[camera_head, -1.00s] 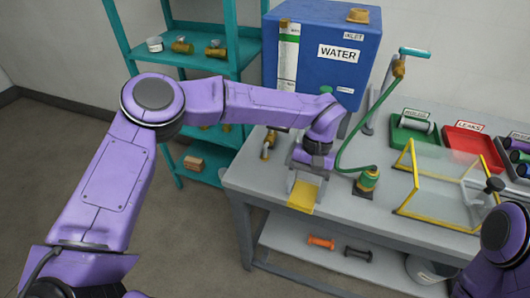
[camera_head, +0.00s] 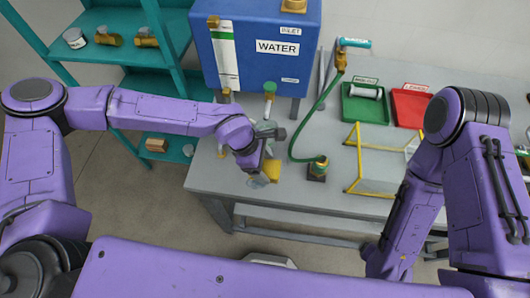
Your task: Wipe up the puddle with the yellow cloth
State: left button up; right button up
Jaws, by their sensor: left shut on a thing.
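My left gripper (camera_head: 262,168) reaches in over the front left part of the grey workbench, below the blue water tank. It is shut on the yellow cloth (camera_head: 272,171), which shows as a small yellow patch at its fingers, low at the bench top. Whether the cloth touches the bench is hard to tell.
The blue WATER tank (camera_head: 258,50) stands at the back. A green hose (camera_head: 308,131) runs to a brass fitting (camera_head: 317,167) right of my left gripper. A yellow-framed clear guard (camera_head: 378,165), a green tray (camera_head: 363,108) and a red tray (camera_head: 411,108) are farther right. Teal shelves (camera_head: 165,90) stand left.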

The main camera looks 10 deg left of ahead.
aim_at(245, 180)
pick_arm(q)
jog(key=shift+s+d+f, duration=0.1)
jog(key=shift+f, duration=1.15)
notch_tip(245, 180, down, 5)
jog(key=b, duration=0.5)
jog(key=shift+a+f, duration=0.15)
jog(key=shift+a, duration=0.8)
jog(key=shift+c, duration=0.4)
jog(key=shift+a+p, duration=0.7)
jog(key=shift+a, duration=1.95)
jog(key=shift+a+f+b, duration=0.2)
jog(key=shift+f+b, duration=0.2)
jog(key=shift+b, duration=0.15)
jog(key=d, duration=0.3)
jog(key=shift+d+r, duration=0.15)
jog(key=shift+r, duration=0.15)
jog(key=shift+d+b, duration=0.3)
jog(key=shift+d, duration=1.5)
jog(key=shift+d+r, duration=0.15)
jog(key=shift+d, duration=0.2)
notch_tip(245, 180, up, 3)
jog(key=shift+f+p, duration=0.2)
jog(key=shift+p, duration=0.9)
notch_tip(245, 180, up, 3)
jog(key=p, duration=0.3)
jog(key=shift+a+r, duration=0.1)
jog(key=shift+r, duration=1)
